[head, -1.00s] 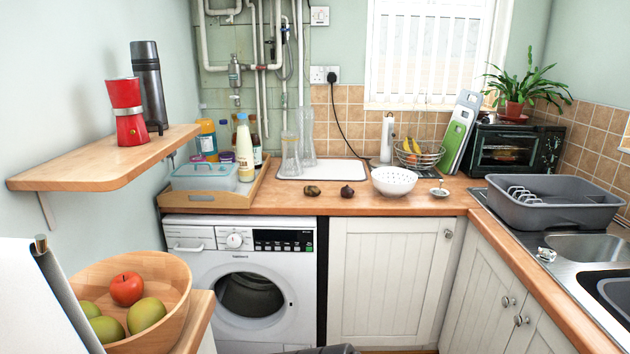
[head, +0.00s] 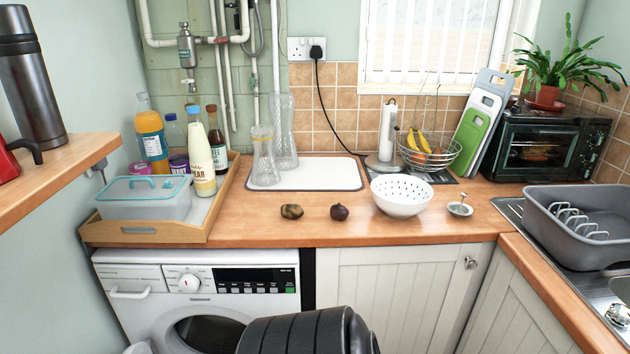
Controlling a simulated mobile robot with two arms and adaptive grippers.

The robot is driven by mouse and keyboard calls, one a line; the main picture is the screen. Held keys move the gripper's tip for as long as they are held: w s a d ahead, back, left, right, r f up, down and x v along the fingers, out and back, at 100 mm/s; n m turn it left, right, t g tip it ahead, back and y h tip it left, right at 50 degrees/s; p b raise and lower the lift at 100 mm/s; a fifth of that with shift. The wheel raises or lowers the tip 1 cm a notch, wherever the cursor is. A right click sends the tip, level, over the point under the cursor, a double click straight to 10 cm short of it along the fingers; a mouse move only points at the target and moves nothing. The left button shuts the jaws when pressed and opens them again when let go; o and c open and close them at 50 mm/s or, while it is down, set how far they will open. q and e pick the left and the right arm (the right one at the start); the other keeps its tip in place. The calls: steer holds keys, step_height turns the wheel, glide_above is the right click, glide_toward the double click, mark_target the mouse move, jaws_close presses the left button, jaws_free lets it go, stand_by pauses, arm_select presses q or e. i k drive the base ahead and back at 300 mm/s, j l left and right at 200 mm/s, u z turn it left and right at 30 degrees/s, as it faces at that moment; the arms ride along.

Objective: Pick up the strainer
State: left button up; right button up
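A small metal sink strainer (head: 460,207) with an upright knob lies on the wooden worktop, just right of a white bowl with holes, like a colander (head: 402,197). The two are close together, with a small gap between them. Neither is held, and both are fully in sight. Neither of my grippers is in view. A dark rounded part that looks like my own arm shows at the bottom middle, in front of the washing machine and below the worktop edge.
Two small dark round items, one brownish (head: 291,212) and one purple (head: 339,212), lie left of the colander. A wire fruit basket (head: 430,155) stands behind it. A grey dish rack (head: 580,225) is at the right. The worktop's front strip (head: 400,230) is clear.

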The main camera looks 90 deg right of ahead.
mark_target(461, 210)
steer(key=l+z, duration=0.4)
steer(key=i+l+z, duration=0.1)
steer(key=l+z, duration=0.35)
